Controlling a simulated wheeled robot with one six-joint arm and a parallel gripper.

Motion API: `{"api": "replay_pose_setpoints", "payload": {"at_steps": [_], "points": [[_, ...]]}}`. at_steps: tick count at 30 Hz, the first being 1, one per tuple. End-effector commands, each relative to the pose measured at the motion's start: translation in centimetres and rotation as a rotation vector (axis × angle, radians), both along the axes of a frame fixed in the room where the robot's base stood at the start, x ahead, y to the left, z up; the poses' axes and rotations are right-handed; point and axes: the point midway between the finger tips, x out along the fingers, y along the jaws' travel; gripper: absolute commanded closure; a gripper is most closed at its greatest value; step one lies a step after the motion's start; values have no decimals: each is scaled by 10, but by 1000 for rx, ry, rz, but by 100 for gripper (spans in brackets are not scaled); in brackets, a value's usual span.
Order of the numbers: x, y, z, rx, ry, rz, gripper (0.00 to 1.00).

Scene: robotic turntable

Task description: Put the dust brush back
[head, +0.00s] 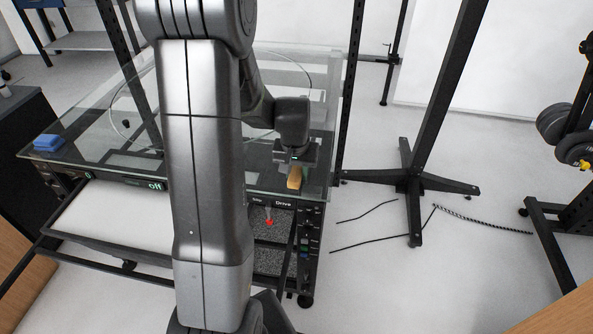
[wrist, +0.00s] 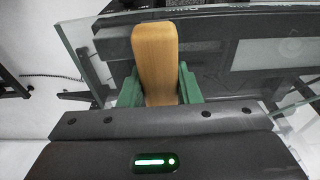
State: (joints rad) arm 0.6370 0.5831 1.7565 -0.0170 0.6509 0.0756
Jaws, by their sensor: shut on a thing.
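The dust brush shows as a light wooden handle (wrist: 155,55) between the green fingers of my gripper (wrist: 158,88) in the wrist view. My gripper is shut on it. In the head view the brush (head: 294,178) shows as a small tan piece under my gripper (head: 297,163), over the front right of the glass-topped turntable (head: 325,160). The brush's bristles are hidden. I cannot tell whether the brush touches the surface beneath it.
A blue block (head: 48,142) lies at the turntable's left corner. The front has a control panel (head: 303,240) and a red-tipped lever (head: 269,221). My arm hides the turntable's middle. A black stand (head: 415,180) and loose cables are on the floor to the right.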

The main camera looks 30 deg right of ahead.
Motion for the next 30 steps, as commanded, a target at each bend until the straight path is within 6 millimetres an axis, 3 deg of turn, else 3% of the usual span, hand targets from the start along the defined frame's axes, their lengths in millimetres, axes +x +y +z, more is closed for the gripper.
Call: {"api": "replay_pose_setpoints", "payload": {"at_steps": [9,10,12,13,23,30], "points": [[0,0,-5,0,0,0,94],[0,0,-3,0,0,0,64],[0,0,-3,0,0,0,50],[0,0,-3,0,0,0,48],[0,0,0,0,0,0,48],[-3,2,31,-3,-4,0,48]]}}
